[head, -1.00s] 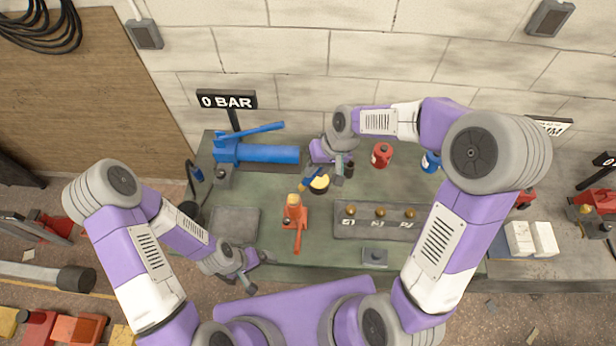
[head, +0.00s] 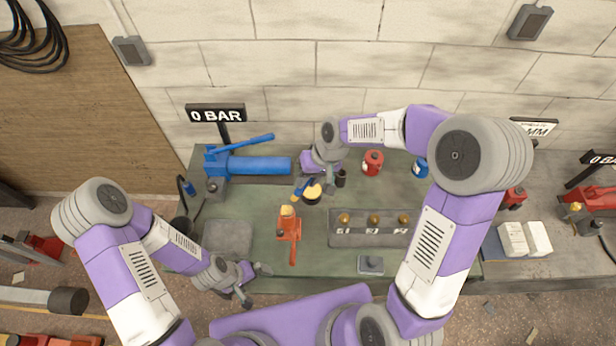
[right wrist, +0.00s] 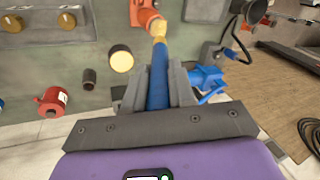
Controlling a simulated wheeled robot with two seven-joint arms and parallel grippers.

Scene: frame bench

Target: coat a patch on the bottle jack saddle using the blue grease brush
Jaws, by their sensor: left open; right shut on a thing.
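The orange bottle jack (head: 289,231) stands on the green bench top, its pale saddle (head: 287,211) at the upper end. My right gripper (head: 306,181) is shut on the blue grease brush (right wrist: 157,88), behind the jack. In the right wrist view the brush's pale tip (right wrist: 158,29) overlaps the orange jack (right wrist: 146,14); I cannot tell whether they touch. The grease pot (head: 313,194), with yellow grease, stands beside the brush; it also shows in the right wrist view (right wrist: 121,60). My left gripper (head: 253,282) is open and empty near the bench's front edge.
A blue hydraulic pump (head: 258,165) with a "0 BAR" sign (head: 216,113) is at the back left. A red can (head: 372,163) and a blue can (head: 420,168) stand behind the plate with brass knobs (head: 345,238). A bare grey plate (head: 227,240) lies left of the jack.

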